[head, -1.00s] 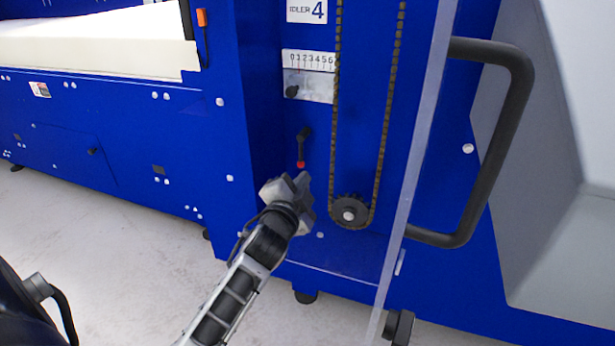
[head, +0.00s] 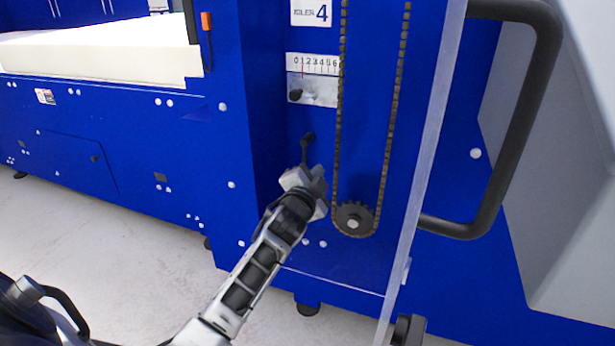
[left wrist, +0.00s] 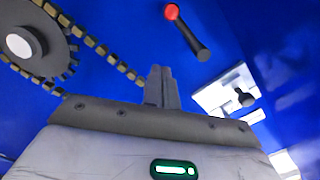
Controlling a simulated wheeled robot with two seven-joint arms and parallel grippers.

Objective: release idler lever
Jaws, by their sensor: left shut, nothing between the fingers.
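The idler lever (head: 307,147) is a small black handle on the blue panel below the scale plate. In the head view my left gripper (head: 314,178) hides its lower end. The left wrist view shows the whole lever (left wrist: 189,35), with a red end and a black grip. My left gripper's fingers (left wrist: 161,76) are shut together with nothing between them. They appear apart from the lever in the wrist view. My right gripper is not in view.
A chain (head: 393,100) runs around a sprocket (head: 354,218) just right of my left gripper. A numbered scale (head: 313,64) is above the lever. A clear panel edge (head: 430,140) and a black handle bar (head: 525,110) stand farther right.

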